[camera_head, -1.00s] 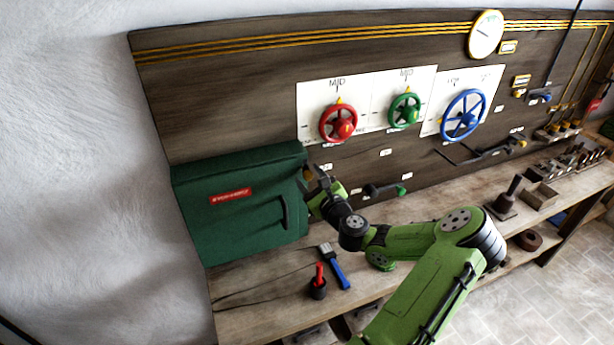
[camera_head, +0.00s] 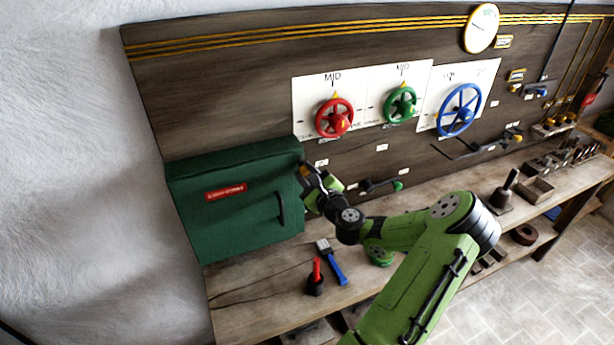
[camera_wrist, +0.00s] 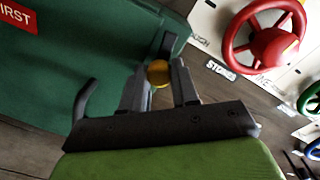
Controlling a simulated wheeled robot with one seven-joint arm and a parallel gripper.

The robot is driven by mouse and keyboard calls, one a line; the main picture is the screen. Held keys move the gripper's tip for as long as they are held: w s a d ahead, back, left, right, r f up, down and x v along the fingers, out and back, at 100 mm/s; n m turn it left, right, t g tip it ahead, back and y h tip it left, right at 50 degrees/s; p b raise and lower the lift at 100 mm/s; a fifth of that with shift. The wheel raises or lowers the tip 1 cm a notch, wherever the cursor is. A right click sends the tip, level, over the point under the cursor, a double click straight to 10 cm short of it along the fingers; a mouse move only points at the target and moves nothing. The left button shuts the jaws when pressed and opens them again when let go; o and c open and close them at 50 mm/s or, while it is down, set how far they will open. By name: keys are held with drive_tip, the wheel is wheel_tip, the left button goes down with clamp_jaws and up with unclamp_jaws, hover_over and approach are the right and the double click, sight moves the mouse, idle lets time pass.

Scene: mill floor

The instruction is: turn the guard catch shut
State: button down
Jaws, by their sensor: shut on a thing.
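The green guard box (camera_head: 235,200) is mounted on the panel at the left, its front cover lying closed. It fills the left of the wrist view (camera_wrist: 90,50). The guard catch, a dark tab (camera_wrist: 168,44) with a yellow knob (camera_wrist: 158,73), sits at the box's right edge. My gripper (camera_wrist: 159,82) has its two fingers on either side of the yellow knob and is shut on it. In the head view my gripper (camera_head: 308,178) is at the box's right side and largely hides the catch. The exact angle of the catch is hard to tell.
Red (camera_head: 334,118), green (camera_head: 401,105) and blue (camera_head: 459,110) handwheels are on the panel right of the box. A green-tipped lever (camera_head: 380,185) is close to my wrist.

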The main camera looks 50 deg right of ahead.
drive_tip(key=n+b, duration=0.2)
drive_tip(key=n, duration=0.2)
drive_tip(key=shift+w+f+n+b, duration=0.1)
drive_tip(key=shift+n+b, duration=0.2)
drive_tip(key=n+b, duration=0.3)
drive_tip(key=shift+a, duration=0.1)
drive_tip(key=n+b, duration=0.3)
drive_tip(key=shift+f+n+g+b, duration=0.1)
drive_tip(key=shift+n+g+b, duration=0.25)
drive_tip(key=shift+n+g, duration=0.05)
drive_tip(key=n+b, duration=0.3)
drive_tip(key=b, duration=0.1)
drive_tip(key=shift+n+h, duration=0.4)
drive_tip(key=c, duration=0.9)
unclamp_jaws()
drive_tip(key=shift+r, duration=0.2)
drive_tip(key=shift+o, duration=0.2)
drive_tip(key=b+v, duration=0.3)
drive_tip(key=v, duration=1.3)
drive_tip(key=shift+r+b, duration=0.15)
drive_tip(key=shift+b, duration=0.15)
